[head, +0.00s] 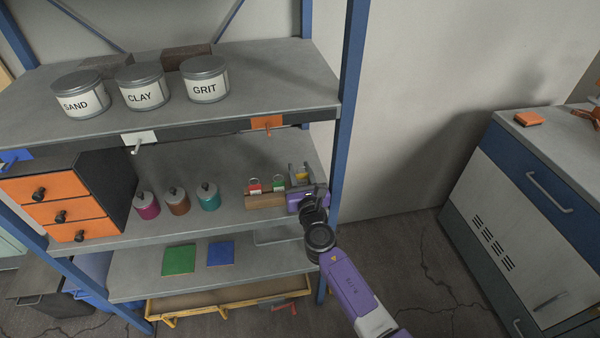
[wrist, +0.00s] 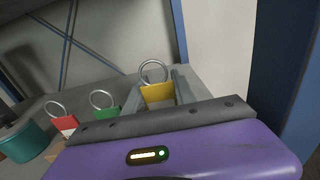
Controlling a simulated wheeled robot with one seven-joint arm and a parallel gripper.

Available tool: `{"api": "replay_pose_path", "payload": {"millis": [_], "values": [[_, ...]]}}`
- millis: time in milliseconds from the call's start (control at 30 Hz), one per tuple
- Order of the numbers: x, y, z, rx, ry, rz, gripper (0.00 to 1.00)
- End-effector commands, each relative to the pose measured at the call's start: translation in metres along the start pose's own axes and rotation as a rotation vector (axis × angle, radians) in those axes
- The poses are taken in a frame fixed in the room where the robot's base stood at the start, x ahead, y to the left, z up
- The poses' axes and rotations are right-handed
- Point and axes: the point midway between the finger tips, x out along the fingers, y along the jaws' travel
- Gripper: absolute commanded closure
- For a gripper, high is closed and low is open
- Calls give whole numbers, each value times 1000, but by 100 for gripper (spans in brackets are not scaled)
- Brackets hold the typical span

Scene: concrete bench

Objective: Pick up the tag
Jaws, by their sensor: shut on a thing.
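A yellow tag (head: 302,177) with a metal ring stands upright at the right end of the row on the middle shelf. My gripper (head: 301,174) is around it and shut on it; in the wrist view the yellow tag (wrist: 157,95) shows beside a grey finger, its lower part hidden by my gripper's body. A red tag (head: 255,188) and a green tag (head: 279,185), each with a ring, stand to the left in a wooden holder (head: 262,202). My gripper hides the holder's right end, so I cannot tell whether the yellow tag still touches it.
Magenta, brown and teal canisters (head: 209,198) stand to the left on the same shelf. A blue rack post (head: 347,120) is close on the right. The upper shelf (head: 270,75) with labelled tins is overhead. Green and blue squares (head: 220,253) lie on the shelf below.

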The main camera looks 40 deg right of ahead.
Motion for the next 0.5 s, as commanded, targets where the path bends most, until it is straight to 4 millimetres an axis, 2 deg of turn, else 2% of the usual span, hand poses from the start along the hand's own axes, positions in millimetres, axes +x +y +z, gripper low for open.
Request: {"api": "replay_pose_path", "payload": {"millis": [33, 133, 200, 367, 500], "values": [[0, 0, 12, 1, -1, 1, 100], [0, 1, 26, 1, -1, 1, 100], [-18, 1, 16, -1, 4, 2, 100], [-53, 0, 16, -1, 3, 2, 100], [-92, 0, 14, -2, 4, 2, 100]]}}
